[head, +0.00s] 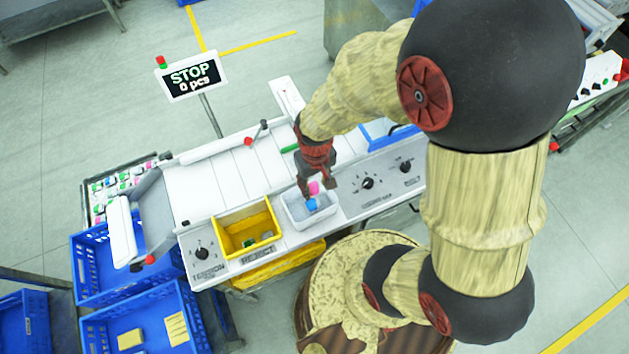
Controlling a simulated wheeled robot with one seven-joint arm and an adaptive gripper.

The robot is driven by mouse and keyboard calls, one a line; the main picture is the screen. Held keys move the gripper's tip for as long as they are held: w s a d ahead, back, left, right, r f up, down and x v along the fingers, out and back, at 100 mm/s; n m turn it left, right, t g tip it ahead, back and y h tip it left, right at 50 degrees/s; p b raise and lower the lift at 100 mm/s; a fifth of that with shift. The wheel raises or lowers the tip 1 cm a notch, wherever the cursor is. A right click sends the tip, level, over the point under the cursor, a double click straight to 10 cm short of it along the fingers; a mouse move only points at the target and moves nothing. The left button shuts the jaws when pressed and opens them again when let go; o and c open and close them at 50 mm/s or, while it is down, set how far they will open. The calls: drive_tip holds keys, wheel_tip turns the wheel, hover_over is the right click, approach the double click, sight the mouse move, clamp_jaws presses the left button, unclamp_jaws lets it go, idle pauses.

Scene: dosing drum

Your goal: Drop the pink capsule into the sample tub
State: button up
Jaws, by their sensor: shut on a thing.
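The pink capsule (314,187) shows as a small pink patch at the fingertips of my gripper (311,189). My gripper points down and is shut on it, with its dark fingers hiding part of it. The sample tub, a small whitish open box (316,221), is set in the machine's front panel directly below the gripper. A blue piece (312,204) shows below the capsule, seemingly inside the tub. The exact height of the capsule over the tub is hard to tell from this view.
A yellow reject bin (229,222) with a few pieces stands left of the tub. Control knobs (367,183) sit to its right. A sign reading "STOP 0 pcs" (192,76) stands behind. Blue crates (143,317) are at lower left.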

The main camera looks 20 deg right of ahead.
sight(315, 186)
wheel_tip(315, 186, down, 5)
drive_tip(key=b, duration=0.3)
drive_tip(key=shift+b, duration=0.4)
drive_tip(key=o, duration=1)
drive_tip(key=shift+c, duration=0.2)
wheel_tip(315, 186, up, 12)
